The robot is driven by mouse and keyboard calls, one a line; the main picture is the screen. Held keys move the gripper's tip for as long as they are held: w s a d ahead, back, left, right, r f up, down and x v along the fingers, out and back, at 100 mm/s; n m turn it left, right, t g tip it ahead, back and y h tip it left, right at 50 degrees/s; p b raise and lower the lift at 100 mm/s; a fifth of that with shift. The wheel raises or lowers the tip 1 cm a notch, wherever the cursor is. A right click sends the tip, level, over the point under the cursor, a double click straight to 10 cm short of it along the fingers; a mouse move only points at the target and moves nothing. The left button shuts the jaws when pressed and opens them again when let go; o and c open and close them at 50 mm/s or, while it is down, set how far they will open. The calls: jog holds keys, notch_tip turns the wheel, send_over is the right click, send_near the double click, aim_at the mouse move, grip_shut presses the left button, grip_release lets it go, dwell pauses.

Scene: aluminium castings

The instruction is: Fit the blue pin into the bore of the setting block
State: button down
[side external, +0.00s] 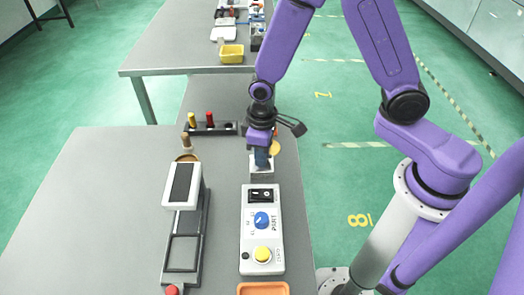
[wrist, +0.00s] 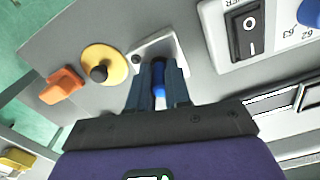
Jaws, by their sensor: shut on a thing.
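The blue pin (wrist: 158,82) is held between the two dark fingers of my gripper (wrist: 160,70) in the wrist view. My gripper also shows in the side external view (side external: 262,158), low over the table, and there its fingers hide the pin. The setting block (wrist: 172,42) is a pale grey block just beyond the fingertips in the wrist view. In the side external view the block (side external: 262,174) shows partly, under the fingers. The bore and the pin's lower end are hidden, so I cannot tell whether the pin is in the bore.
A grey control box (side external: 247,222) with a switch, blue knob and yellow button stands close in front of the block. A dark rack (side external: 222,128) holds yellow and red pins. A yellow disc (wrist: 98,58) and an orange piece (wrist: 62,86) lie beside the block.

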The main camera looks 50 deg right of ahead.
jog(key=shift+f, duration=0.25)
jog(key=c, duration=1.1)
grip_release()
notch_tip(320, 180, up, 13)
jog(key=s+d+r+n, duration=0.1)
jog(key=s+d+n, duration=0.1)
jog(key=s, duration=0.4)
jog(key=s+d+r+n, duration=0.1)
jog(key=s+d+n, duration=0.1)
jog(key=s+d, duration=0.2)
jog(key=s+d+r+n, duration=0.1)
jog(key=s+d+n, duration=0.1)
jog(key=s, duration=0.7)
jog(key=shift+s+d+n, duration=0.3)
jog(key=shift+s+d, duration=0.05)
jog(key=shift+d, duration=0.05)
